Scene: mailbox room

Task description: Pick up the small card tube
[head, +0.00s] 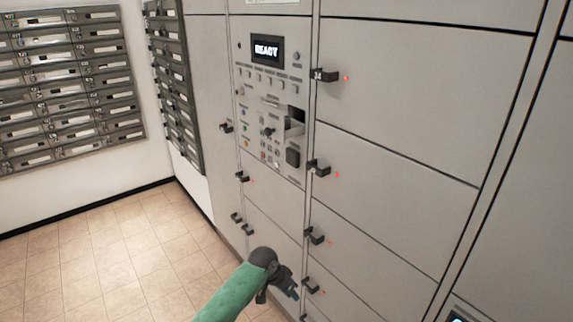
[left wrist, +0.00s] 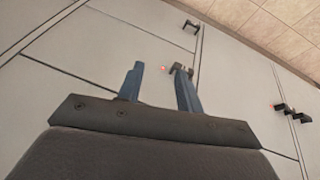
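No small card tube can be made out in either view. My left gripper (head: 280,289) is low in front of the parcel lockers in the head view, at the end of my green arm. In the left wrist view its two blue fingers (left wrist: 160,88) are apart with nothing between them, pointing towards the locker doors. A black locker handle (left wrist: 182,70) with a red light shows by the right finger; I cannot tell whether they touch. My right gripper is not in view.
A locker wall (head: 400,80) with black handles fills the right side. Metal mailboxes (head: 65,80) hang at the left. The tiled floor (head: 120,255) is clear.

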